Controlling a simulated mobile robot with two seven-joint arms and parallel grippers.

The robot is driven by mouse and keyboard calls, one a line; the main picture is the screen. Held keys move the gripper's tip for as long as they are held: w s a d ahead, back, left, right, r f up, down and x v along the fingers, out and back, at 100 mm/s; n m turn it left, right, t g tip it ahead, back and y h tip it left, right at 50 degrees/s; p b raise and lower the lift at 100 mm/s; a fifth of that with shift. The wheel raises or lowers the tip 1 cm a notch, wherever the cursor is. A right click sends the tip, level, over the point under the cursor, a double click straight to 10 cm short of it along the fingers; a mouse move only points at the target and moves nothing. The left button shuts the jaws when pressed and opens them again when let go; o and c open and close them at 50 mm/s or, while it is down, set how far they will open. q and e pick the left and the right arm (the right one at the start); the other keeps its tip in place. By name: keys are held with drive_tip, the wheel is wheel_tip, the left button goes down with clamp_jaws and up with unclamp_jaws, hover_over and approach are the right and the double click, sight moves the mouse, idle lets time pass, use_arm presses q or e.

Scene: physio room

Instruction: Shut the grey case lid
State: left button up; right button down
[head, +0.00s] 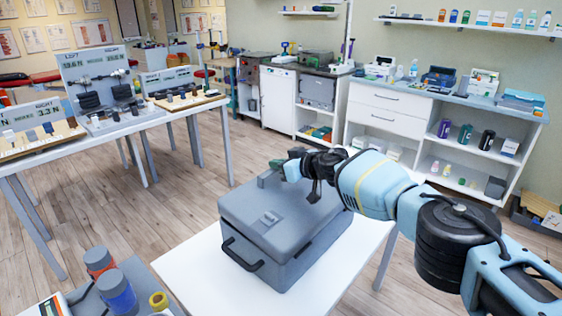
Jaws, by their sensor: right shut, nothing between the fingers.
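The grey case (315,245) stands on a white table, its dark handle (241,253) on the front left side. Its grey lid (262,212) lies down over the box, and its label plate faces up. The seam between lid and box looks closed along the near sides; the far side is partly hidden by my arm. My right gripper (277,171) is shut and empty at the lid's far edge, with its wrist above the far right part of the lid. I cannot tell whether it touches the lid. My left gripper is not in view.
The white table (190,259) has bare room left of the case. Bottles with red and blue parts (117,290) and a yellow roll (158,301) are at the lower left. A long table (150,118) with displays stands at the left; cabinets and shelves (388,110) line the back.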

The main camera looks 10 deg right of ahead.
drive_tip(key=shift+w+a+f+g+h, duration=0.3)
drive_tip(key=shift+f, duration=0.35)
idle(0.5)
drive_tip(key=shift+r, duration=0.1)
